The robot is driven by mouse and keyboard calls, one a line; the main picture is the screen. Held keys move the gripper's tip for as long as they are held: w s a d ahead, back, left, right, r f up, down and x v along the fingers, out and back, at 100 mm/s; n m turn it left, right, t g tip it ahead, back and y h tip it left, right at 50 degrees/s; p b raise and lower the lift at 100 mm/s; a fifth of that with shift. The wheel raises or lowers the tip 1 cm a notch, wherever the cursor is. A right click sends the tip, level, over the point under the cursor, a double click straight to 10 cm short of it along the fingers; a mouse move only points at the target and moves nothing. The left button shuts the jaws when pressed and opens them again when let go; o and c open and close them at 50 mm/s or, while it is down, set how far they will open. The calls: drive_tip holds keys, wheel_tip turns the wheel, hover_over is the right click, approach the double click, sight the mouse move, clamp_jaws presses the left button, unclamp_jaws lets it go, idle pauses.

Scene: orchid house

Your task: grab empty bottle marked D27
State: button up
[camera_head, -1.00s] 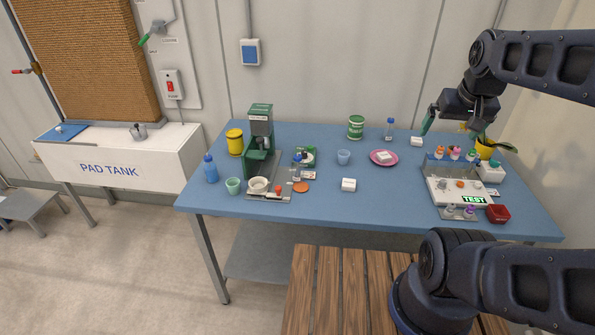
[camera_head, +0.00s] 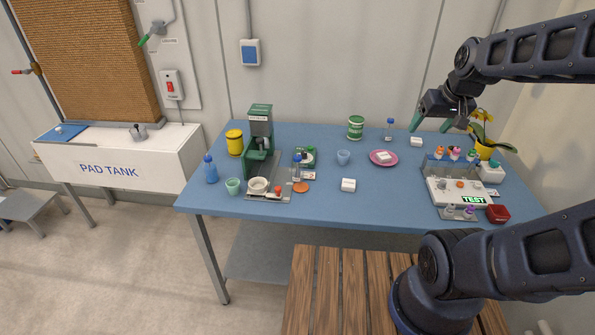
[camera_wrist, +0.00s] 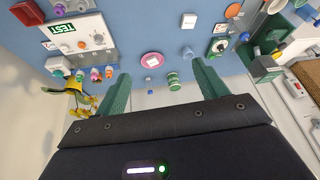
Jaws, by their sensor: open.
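No D27 marking can be read in either view. A small clear bottle with a blue cap (camera_head: 389,128) stands upright at the back of the blue table. Another blue-capped bottle (camera_head: 297,170) stands near the green machine, and a larger blue bottle (camera_head: 211,172) stands at the left edge. Several small bottles with coloured caps (camera_head: 455,154) stand in a rack at the right. My gripper (camera_head: 430,125) is open and empty, above the table's back right, to the right of the back bottle. Its green fingers (camera_wrist: 158,75) are spread in the wrist view, with nothing between them.
A pink plate (camera_head: 377,160), a green tub (camera_head: 355,131) and a blue cup (camera_head: 343,157) stand near the back bottle. A yellow potted plant (camera_head: 484,149) and the tester (camera_head: 447,195) are at the right. The table's front middle is mostly clear.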

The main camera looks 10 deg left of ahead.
drive_tip(key=w+a+f+n+t, duration=0.1)
drive_tip(key=w+a+f+n, duration=0.3)
drive_tip(key=w+a+f, duration=0.6)
drive_tip(key=w+a+f+n, duration=0.45)
drive_tip(key=w+f, duration=0.35)
drive_tip(key=f, duration=0.3)
drive_tip(key=n+t, duration=1.3)
drive_tip(key=n, duration=0.4)
hover_over(296, 167)
drive_tip(key=w+d, duration=0.3)
drive_tip(key=d, duration=0.2)
drive_tip(key=s+f+n+y, duration=0.1)
drive_tip(key=s+f+n, duration=0.2)
drive_tip(key=f+n, duration=0.1)
drive_tip(key=s+a+f+n+g+y, duration=0.1)
drive_tip(key=s+f+n+y, duration=0.1)
drive_tip(key=f+n, duration=0.1)
drive_tip(key=s+f+n+g+y, duration=0.1)
drive_tip(key=s+f+n+y, duration=0.1)
drive_tip(key=s+f+n, duration=0.1)
drive_tip(key=shift+s+a+f+n, duration=0.15)
drive_tip(key=shift+f+n, duration=0.25)
drive_tip(key=shift+n, duration=0.3)
drive_tip(key=shift+s+a+f+n, duration=0.15)
drive_tip(key=shift+f+n, duration=0.25)
drive_tip(key=shift+n, duration=0.25)
drive_tip(key=x, duration=1)
drive_tip(key=shift+w+a, duration=0.15)
drive_tip(key=shift+w, duration=0.15)
